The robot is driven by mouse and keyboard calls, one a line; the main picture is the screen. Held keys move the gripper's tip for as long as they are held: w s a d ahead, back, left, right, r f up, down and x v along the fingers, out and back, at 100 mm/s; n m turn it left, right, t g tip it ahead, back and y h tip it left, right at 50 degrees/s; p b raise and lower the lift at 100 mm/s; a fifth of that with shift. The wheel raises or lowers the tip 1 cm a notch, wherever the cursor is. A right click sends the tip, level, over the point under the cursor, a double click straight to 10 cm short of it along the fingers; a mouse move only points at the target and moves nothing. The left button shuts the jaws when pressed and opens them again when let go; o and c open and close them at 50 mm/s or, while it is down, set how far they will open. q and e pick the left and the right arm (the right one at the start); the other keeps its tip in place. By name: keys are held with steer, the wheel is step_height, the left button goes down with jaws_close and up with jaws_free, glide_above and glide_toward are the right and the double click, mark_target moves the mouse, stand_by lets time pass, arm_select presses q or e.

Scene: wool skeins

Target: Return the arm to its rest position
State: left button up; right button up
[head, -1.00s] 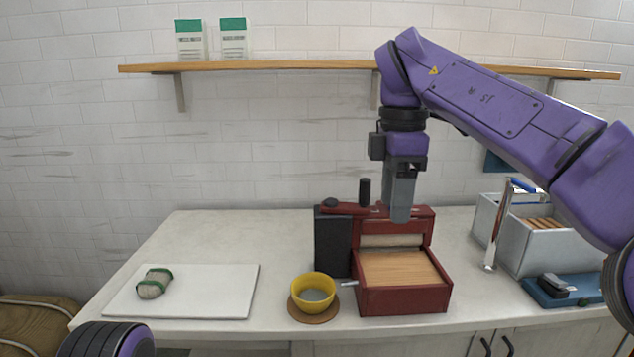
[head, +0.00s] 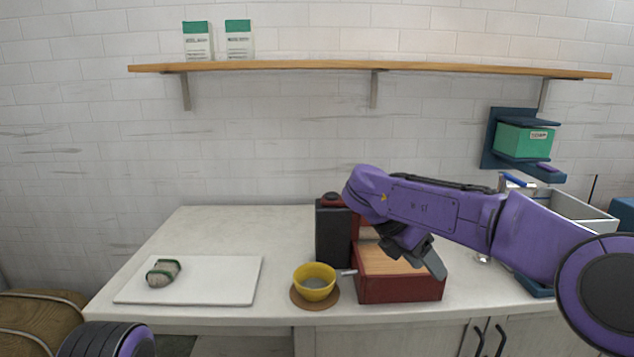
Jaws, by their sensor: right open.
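My right arm comes in from the right, bent low across the red machine with the wooden top (head: 400,290). My right gripper (head: 436,268) is in front of and above the machine's wooden top, tilted down to the right, open, with nothing seen in it. Part of the machine is hidden behind the arm. My left gripper is not in view; only a purple and black part of my left arm shows at the bottom left. A skein with green bands (head: 163,272) lies on the white board (head: 215,280) at the left.
A yellow bowl (head: 315,282) stands on a round brown mat (head: 330,299) beside the machine. A grey bin (head: 572,212) is at the right, partly behind my arm. A shelf (head: 300,67) holds two cartons. A green box (head: 523,140) hangs on the wall. The counter's middle left is clear.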

steer(key=d+f+n+t+h, duration=0.35)
steer(key=f+n, duration=0.35)
steer(key=f, duration=0.3)
steer(key=d+f+n+t+h, duration=0.2)
steer(key=d+f+n, duration=0.2)
steer(key=f+n, duration=0.45)
steer(key=s+d+f+n+t+y, duration=0.1)
steer(key=s+f+n+t, duration=0.1)
steer(key=s+f+n, duration=0.35)
steer(key=s+d+f+n+t+y, duration=0.1)
steer(key=s+f+n+y, duration=0.1)
steer(key=f+n, duration=0.5)
steer(key=s+f+n+g+y, duration=0.1)
steer(key=s+f+n, duration=0.3)
steer(key=s, duration=0.5)
steer(key=s+f+n+g+y, duration=0.2)
steer(key=s+f+n+y, duration=0.1)
steer(key=s, duration=0.7)
steer(key=s+f+n+g+y, duration=0.2)
steer(key=s+f+n, duration=0.4)
steer(key=s, duration=0.4)
steer(key=shift+n+y, duration=0.35)
steer(key=shift+n, duration=0.25)
steer(key=shift+c, duration=0.3)
